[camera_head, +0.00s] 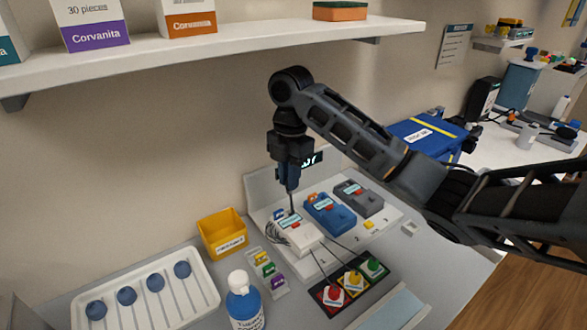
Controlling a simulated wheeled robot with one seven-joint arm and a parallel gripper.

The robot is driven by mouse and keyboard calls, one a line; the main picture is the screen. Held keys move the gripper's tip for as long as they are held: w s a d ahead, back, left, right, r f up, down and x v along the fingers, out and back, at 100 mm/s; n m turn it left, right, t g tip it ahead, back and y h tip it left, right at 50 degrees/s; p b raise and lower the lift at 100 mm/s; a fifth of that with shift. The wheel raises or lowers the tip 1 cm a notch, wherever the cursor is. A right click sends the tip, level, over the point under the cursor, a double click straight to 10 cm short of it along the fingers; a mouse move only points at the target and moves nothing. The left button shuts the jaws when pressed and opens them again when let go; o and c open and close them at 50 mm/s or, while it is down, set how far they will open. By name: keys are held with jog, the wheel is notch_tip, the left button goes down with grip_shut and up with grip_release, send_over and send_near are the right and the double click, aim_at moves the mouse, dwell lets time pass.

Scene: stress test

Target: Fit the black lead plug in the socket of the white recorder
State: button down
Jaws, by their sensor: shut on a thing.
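The white recorder (302,238) sits on a pale stand, with a small label on its top and a coil of pale cable at its left side. My gripper (290,186) points straight down above the white recorder's back left part. It is shut on a thin dark piece, which appears to be the black lead plug (291,203). The plug's lower end reaches down close to the recorder's top. I cannot tell whether it touches or enters the socket, as the socket is too small to make out.
A blue recorder (330,213) and a dark grey one (358,198) stand to the right. In front is a panel with red, yellow and green buttons (351,282). A yellow bin (222,234), blue bottle (245,302) and white tray (200,312) lie left. A shelf (250,42) hangs above.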

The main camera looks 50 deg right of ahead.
aim_at(290, 193)
jog(key=shift+f+b, duration=2)
jog(key=shift+f, duration=0.6)
jog(key=shift+f+b, duration=0.65)
jog(key=shift+f, duration=0.55)
dwell(1.1)
jog(key=c, duration=1.4)
grip_release()
jog(key=shift+o, duration=0.2)
jog(key=shift+r, duration=0.1)
jog(key=shift+r+p, duration=1.7)
jog(key=shift+r, duration=0.25)
jog(key=o, duration=0.6)
